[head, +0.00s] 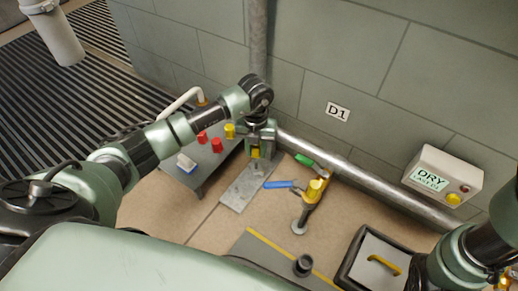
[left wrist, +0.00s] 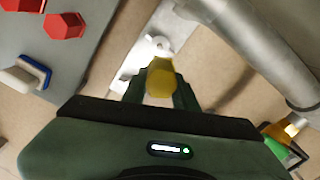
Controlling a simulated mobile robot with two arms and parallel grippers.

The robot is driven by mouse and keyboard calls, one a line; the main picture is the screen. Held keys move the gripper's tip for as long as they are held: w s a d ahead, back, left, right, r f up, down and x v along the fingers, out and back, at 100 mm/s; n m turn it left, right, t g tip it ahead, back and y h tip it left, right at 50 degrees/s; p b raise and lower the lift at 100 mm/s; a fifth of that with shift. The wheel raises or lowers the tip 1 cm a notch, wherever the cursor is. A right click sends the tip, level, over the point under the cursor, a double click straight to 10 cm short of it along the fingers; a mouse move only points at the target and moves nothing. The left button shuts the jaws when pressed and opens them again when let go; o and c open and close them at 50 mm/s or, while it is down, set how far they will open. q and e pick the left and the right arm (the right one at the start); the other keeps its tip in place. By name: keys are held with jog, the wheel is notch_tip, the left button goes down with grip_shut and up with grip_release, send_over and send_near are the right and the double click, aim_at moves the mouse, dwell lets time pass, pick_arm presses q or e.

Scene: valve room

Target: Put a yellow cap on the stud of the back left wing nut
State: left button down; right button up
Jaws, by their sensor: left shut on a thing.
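My left gripper (head: 256,150) is shut on a yellow cap (head: 255,154), above a grey metal plate (head: 237,198). In the left wrist view the yellow cap (left wrist: 160,80) sits between the fingertips of my left gripper (left wrist: 160,92). The grey plate (left wrist: 136,62) lies beyond it, with a pale metal fitting (left wrist: 160,44) just past the cap. I cannot tell which wing nut this is; the gripper and cap hide much of the plate. My right arm shows at the right edge of the head view, but its gripper does not show.
A low grey table (head: 207,163) left of the plate holds red caps (head: 216,145), another yellow cap (head: 230,130) and a white-and-blue block (head: 186,164). Right of the plate stand a yellow valve (head: 316,189) with a blue handle (head: 280,184) and a large pipe (head: 350,176) along the wall.

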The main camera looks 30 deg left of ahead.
pick_arm(q)
jog(key=shift+s+a+f+n, duration=0.1)
jog(key=shift+f+n, duration=0.2)
jog(key=shift+f, duration=0.2)
jog(key=f+b, duration=0.2)
jog(key=a+f+b, duration=0.1)
jog(key=shift+w+b, duration=0.35)
jog(key=shift+b, duration=0.05)
notch_tip(320, 180, down, 2)
jog(key=shift+d+b, duration=0.1)
jog(key=shift+b, duration=0.9)
jog(key=shift+d+f, duration=0.15)
jog(key=shift+f, duration=0.5)
jog(key=shift+w, duration=0.1)
